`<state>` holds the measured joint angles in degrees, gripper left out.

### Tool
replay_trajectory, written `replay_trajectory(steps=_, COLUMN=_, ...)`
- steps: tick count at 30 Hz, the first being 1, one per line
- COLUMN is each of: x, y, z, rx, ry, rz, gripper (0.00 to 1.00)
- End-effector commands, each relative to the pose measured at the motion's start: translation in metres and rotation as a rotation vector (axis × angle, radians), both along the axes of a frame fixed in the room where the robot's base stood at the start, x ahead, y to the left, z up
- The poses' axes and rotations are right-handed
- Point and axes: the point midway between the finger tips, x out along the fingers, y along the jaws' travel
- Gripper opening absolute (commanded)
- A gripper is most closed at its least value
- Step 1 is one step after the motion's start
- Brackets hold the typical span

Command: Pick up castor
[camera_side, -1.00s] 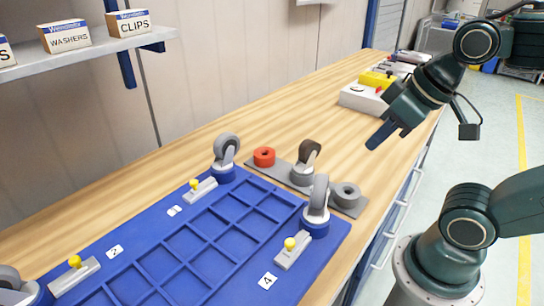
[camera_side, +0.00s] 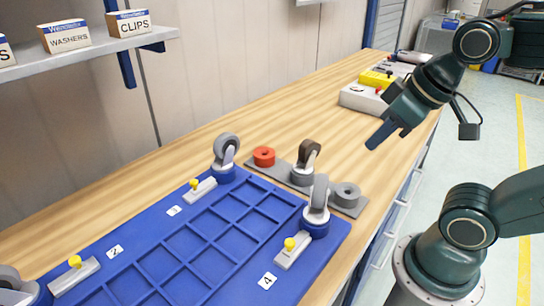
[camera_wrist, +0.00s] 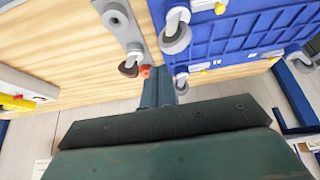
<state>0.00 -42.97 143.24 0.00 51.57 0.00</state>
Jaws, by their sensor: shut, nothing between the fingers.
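A castor with a dark wheel (camera_side: 309,152) stands in a grey holder on a grey strip (camera_side: 344,207) on the wooden bench. Castors with grey wheels stand on the blue tray's corners: one at the back (camera_side: 226,148), one at the right (camera_side: 319,194), and one partly cut off at the lower left (camera_side: 12,281). My gripper (camera_side: 384,135) is shut and empty, raised above the bench to the right of the dark-wheeled castor and apart from it. In the wrist view the shut fingers (camera_wrist: 158,84) show, with the dark-wheeled castor (camera_wrist: 129,67) to their left.
The blue tray (camera_side: 330,238) has a grid of compartments and yellow-knobbed latches. A red ring (camera_side: 264,156) sits at the strip's far end. A control box with buttons (camera_side: 362,99) stands farther back. A shelf (camera_side: 85,48) with boxes hangs on the wall. The bench middle is clear.

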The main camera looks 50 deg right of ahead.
Motion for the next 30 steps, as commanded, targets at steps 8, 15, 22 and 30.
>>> replay_trajectory(steps=8, x=0.0, y=0.0, z=0.0, rx=0.0, ry=0.0, rz=0.0, gripper=0.0)
replay_trajectory(steps=15, x=0.0, y=0.0, z=0.0, rx=0.0, ry=0.0, rz=0.0, gripper=0.14)
replay_trajectory(steps=22, x=0.0, y=0.0, z=0.0, rx=0.0, ry=0.0, rz=0.0, gripper=0.49)
replay_trajectory(steps=30, x=0.0005, y=0.0, z=0.0003, rx=-0.001, ry=0.001, rz=0.002, gripper=0.49)
